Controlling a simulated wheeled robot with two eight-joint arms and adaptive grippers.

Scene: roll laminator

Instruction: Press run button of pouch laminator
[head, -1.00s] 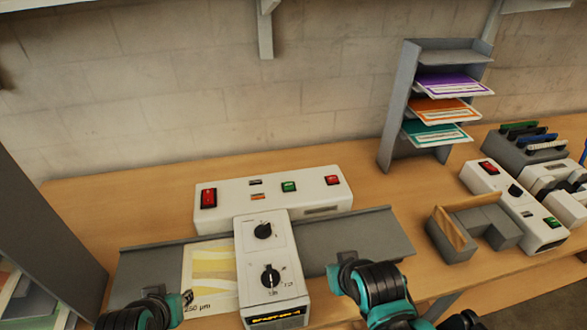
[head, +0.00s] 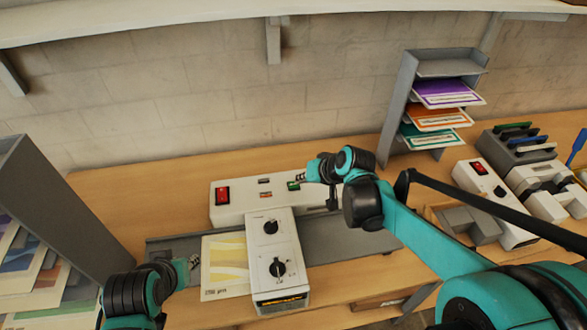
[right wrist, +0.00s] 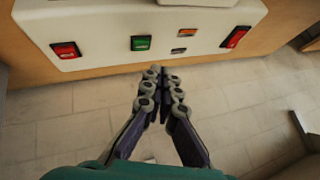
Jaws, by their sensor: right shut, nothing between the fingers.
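The white pouch laminator (head: 240,210) stands on the bench with a control panel along its back. A green button (head: 293,186) sits on that panel and also shows in the right wrist view (right wrist: 140,43). My right gripper (head: 303,177) is shut and empty, its tips close to the green button in the head view. In the right wrist view its tips (right wrist: 157,75) lie just off the panel edge, slightly right of the button; contact is not visible. My left gripper (head: 192,264) is beside the yellow-patterned pouch (head: 225,262); its finger opening is unclear.
A large red switch (head: 222,195) is at the panel's left end. A smaller red button (right wrist: 66,50) is hidden by my arm in the head view. A front unit (head: 275,268) has two black knobs. A paper rack (head: 395,110) stands behind right.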

